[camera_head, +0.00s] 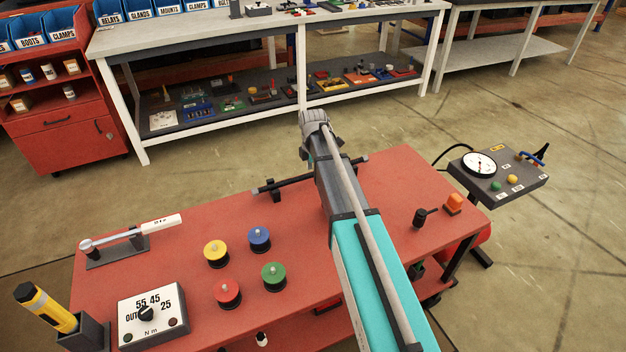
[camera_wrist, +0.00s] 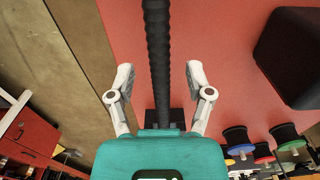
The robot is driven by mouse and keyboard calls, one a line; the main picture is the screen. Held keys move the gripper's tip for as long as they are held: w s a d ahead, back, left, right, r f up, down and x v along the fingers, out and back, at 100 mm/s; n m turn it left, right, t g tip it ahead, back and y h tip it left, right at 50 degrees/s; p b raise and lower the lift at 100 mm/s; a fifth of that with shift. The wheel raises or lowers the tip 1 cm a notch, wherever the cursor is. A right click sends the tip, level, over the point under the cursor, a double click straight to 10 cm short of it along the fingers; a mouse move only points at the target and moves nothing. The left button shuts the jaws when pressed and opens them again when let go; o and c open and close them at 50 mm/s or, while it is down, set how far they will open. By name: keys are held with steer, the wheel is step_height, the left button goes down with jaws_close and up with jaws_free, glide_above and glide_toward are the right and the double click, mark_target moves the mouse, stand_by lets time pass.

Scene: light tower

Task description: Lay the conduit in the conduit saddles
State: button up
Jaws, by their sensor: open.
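The conduit (camera_head: 287,182) is a long black rod along the far edge of the red table, its middle hidden behind my arm. In the wrist view the ribbed conduit (camera_wrist: 158,50) runs from the top edge down between my fingers. My gripper (camera_wrist: 158,72) is open, one finger on each side of the conduit, with visible gaps. In the head view my gripper is hidden by the arm. A dark conduit saddle (camera_head: 272,190) stands under the conduit's left part. A dark block, likely a saddle, shows behind the conduit in the wrist view (camera_wrist: 176,120). How deeply the conduit sits is unclear.
The red table (camera_head: 190,285) also holds yellow, blue, red and green knobs, a torque wrench (camera_head: 130,242) on a stand, a dial box (camera_head: 152,313) and a yellow-black tool (camera_head: 45,305). A gauge panel (camera_head: 497,172) stands at right. Floor lies beyond the table's far edge.

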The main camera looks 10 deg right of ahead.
steer(key=shift+f+b, duration=0.45)
steer(key=shift+f, duration=0.25)
jaws_close()
stand_by(0.3)
